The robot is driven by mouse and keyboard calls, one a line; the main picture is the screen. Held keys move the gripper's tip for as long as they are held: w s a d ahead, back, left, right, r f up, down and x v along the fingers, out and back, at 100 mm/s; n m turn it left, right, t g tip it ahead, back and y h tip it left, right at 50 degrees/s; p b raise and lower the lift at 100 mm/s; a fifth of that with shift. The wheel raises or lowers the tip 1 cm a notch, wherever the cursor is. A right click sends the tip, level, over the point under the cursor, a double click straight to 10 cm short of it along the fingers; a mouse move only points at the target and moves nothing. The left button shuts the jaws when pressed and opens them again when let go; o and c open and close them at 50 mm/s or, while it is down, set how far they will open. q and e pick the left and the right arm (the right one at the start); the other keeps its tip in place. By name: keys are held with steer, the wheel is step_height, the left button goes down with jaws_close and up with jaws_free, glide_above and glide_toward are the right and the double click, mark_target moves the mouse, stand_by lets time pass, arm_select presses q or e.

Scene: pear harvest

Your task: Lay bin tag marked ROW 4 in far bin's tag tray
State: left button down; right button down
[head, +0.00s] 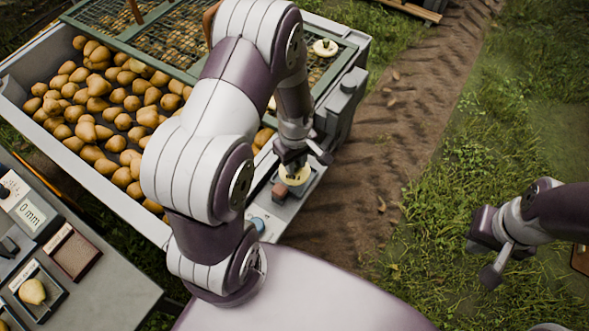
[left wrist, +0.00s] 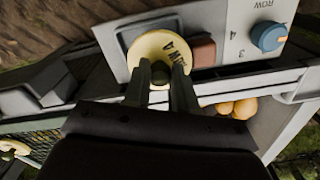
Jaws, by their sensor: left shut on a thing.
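A round cream bin tag (head: 295,178) is at my left gripper (head: 291,160), over the grey ledge at the bin's near right corner. In the left wrist view the tag (left wrist: 150,48) has dark lettering, partly hidden by the fingers; a 4 seems to show. My left gripper (left wrist: 160,75) is shut on its raised middle; I cannot tell whether the tag touches the ledge. Another cream disc with a dark knob (head: 325,47) lies at the mesh-covered bin's right edge. My right gripper (head: 486,254) is open and empty over grass.
A reddish-brown block (left wrist: 202,53) and a blue ROW dial (left wrist: 268,37) sit beside the tag on the ledge. The near bin (head: 30,103) holds many pears. A grey table (head: 110,285) with a gauge stands at left. Dirt track and grass lie right.

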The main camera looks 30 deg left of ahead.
arm_select(q)
steer(key=shift+w+a+f, duration=0.45)
steer(key=shift+w+f, duration=0.05)
steer(key=shift+w, duration=0.2)
step_height(320, 180, down, 4)
steer(key=shift+r+b, duration=0.1)
steer(key=shift+b, duration=0.55)
steer(key=shift+f, duration=0.5)
steer(key=c, duration=0.9)
jaws_free()
steer(key=shift+r, duration=0.1)
